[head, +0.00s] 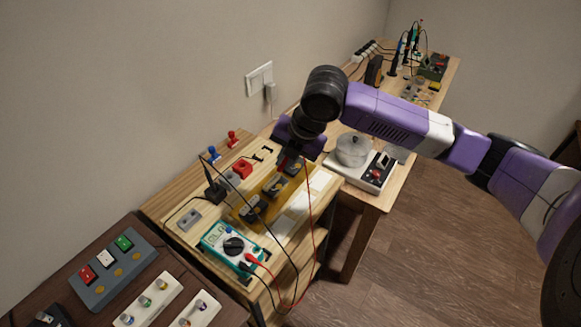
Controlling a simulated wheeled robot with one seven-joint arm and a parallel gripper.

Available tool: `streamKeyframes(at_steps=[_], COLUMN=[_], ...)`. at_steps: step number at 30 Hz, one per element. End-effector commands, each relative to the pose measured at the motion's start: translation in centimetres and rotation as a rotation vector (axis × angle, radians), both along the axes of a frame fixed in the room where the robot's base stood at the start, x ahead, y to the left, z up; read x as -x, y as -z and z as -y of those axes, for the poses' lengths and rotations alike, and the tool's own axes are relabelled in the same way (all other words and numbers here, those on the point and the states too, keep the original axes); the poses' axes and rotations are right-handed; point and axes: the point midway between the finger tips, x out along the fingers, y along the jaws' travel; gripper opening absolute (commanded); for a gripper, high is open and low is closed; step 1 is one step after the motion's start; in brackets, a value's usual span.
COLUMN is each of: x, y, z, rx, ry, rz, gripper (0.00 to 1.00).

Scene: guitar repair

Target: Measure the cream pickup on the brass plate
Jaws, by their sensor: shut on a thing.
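The brass plate (237,218) lies on the wooden bench and carries three dark units in a row: a near one (252,208), a middle one (275,187) and a far one (293,165). I cannot make out which part is the cream pickup. The teal multimeter (232,246) lies in front of the plate, with a lit display too small to read. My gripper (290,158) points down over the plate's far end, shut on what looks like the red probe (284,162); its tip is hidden. A red lead (312,225) hangs from there.
Black leads cross the plate. A black stand (213,192) and red and blue pieces (232,138) stand along the wall side. A grey button box (113,268) is at near left.

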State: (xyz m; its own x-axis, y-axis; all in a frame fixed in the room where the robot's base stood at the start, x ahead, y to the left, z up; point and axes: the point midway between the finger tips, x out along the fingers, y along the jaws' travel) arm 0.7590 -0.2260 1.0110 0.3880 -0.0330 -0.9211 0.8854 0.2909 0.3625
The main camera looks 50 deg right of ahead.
Motion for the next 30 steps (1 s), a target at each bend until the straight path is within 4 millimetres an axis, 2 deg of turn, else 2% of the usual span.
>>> streamKeyframes(at_steps=[8,20,30], x=[0.1,0.1,0.1], y=[1.1,4.6,4.8], z=[0.0,0.0,0.0], rx=[0.000,-0.001,-0.001], ry=[-0.002,-0.002,-0.002], rz=[0.015,0.015,0.015], gripper=[0.00,0.00,0.00])
